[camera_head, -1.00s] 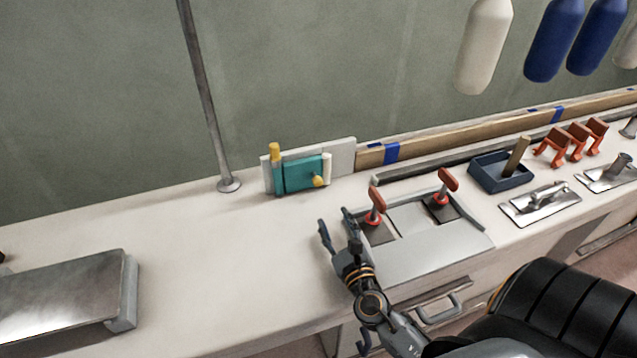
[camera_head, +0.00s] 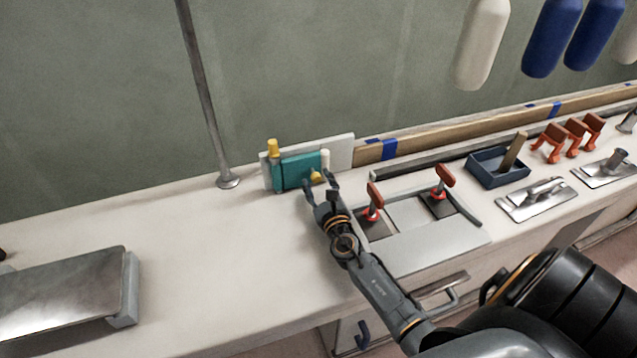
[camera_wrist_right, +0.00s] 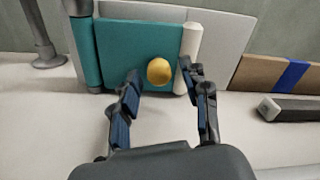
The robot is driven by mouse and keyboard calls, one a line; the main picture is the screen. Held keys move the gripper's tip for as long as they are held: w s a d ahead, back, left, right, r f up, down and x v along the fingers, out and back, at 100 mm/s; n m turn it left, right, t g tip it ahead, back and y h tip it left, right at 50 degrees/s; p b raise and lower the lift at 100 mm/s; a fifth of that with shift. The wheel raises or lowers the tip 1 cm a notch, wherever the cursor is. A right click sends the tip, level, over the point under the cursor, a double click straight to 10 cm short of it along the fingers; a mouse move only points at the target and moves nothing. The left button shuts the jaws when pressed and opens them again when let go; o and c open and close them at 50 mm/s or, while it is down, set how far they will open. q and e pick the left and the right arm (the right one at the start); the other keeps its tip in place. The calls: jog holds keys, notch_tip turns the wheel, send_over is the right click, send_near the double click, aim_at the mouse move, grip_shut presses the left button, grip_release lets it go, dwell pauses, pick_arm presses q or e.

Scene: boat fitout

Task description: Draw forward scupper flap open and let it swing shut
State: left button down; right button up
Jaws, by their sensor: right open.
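The forward scupper flap is a teal panel (camera_head: 300,171) on a pale grey backing plate (camera_head: 342,150) that stands at the back of the counter. A yellow-topped hinge post (camera_head: 273,149) is at its left and a white post (camera_head: 325,160) at its right. Its yellow knob (camera_head: 316,176) is on the front, and the knob (camera_wrist_right: 159,71) also shows in the right wrist view. The flap lies close against the plate. My right gripper (camera_head: 320,178) is open in front of the flap. In the wrist view its fingers (camera_wrist_right: 163,84) are either side of the knob, apparently not touching it.
Two red-handled levers (camera_head: 373,202) (camera_head: 441,182) stand on a grey panel right of my arm. A blue tray (camera_head: 497,168), orange clips (camera_head: 553,143) and a metal pole (camera_head: 205,95) are nearby. The counter's left middle is clear, up to a metal box (camera_head: 62,295).

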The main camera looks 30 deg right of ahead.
jog(key=shift+c, duration=0.4)
grip_shut()
